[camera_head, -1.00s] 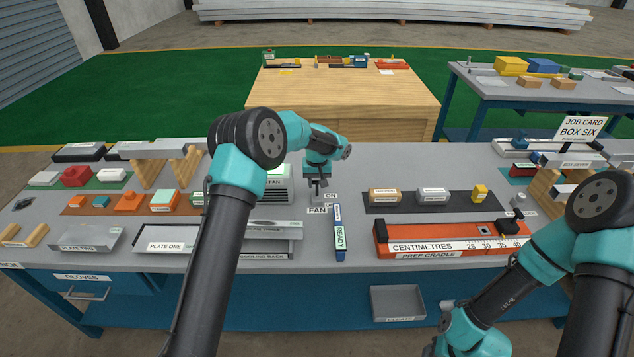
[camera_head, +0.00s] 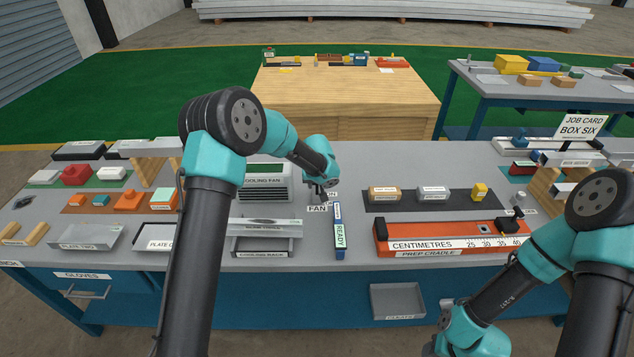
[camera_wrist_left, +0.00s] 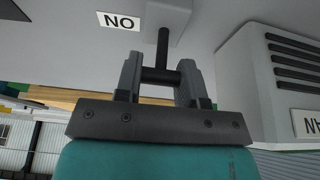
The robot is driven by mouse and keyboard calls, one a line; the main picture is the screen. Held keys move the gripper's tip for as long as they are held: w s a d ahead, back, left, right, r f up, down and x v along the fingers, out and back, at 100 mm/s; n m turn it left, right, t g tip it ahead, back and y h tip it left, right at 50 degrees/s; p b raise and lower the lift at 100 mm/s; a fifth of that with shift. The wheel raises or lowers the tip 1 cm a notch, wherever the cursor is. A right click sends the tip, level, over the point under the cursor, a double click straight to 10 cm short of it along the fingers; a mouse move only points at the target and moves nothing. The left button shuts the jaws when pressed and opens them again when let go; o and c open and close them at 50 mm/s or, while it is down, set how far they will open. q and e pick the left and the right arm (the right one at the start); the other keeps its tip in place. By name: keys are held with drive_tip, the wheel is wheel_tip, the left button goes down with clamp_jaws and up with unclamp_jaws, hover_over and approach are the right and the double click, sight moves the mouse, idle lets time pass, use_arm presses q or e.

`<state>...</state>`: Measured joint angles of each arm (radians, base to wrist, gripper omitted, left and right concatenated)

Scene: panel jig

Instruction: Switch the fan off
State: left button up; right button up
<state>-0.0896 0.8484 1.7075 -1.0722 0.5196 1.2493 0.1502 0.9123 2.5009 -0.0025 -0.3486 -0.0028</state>
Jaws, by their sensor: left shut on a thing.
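The cooling fan (camera_head: 264,194) is a light grey box with a labelled face, standing left of my left gripper on the bench. Its slotted casing also shows at the right of the left wrist view (camera_wrist_left: 285,95). The fan switch is a grey block (camera_wrist_left: 168,14) with a black lever (camera_wrist_left: 163,48) and an ON label (camera_wrist_left: 118,21) beside it, upside down in that view. My left gripper (camera_wrist_left: 160,76) is shut on the lever. In the head view my left gripper (camera_head: 319,193) is tilted and hides most of the switch behind the FAN label (camera_head: 317,209). My right gripper is not visible.
A blue READY piece (camera_head: 339,240) lies just in front of the switch. A dark mat (camera_head: 458,197) with small blocks and a red cradle (camera_head: 450,231) lie to the right.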

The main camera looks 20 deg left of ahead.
sight(317, 189)
use_arm(q)
drive_tip(key=shift+s+t, duration=0.15)
drive_tip(key=shift+t, duration=0.15)
drive_tip(key=shift+s+d+t+y, duration=0.15)
drive_tip(key=shift+s+t+y, duration=0.25)
drive_tip(key=shift+t, duration=0.5)
drive_tip(key=shift+s+t, duration=0.15)
drive_tip(key=shift+t, duration=0.15)
drive_tip(key=shift+s+d+f+t, duration=0.1)
drive_tip(key=shift+s+t, duration=0.2)
drive_tip(key=shift+t, duration=0.2)
drive_tip(key=shift+s+d+f+t+y, duration=0.2)
drive_tip(key=shift+s+t+y, duration=0.3)
drive_tip(key=shift+t, duration=0.8)
drive_tip(key=o, duration=0.9)
drive_tip(key=shift+o, duration=0.2)
drive_tip(key=shift+s, duration=0.1)
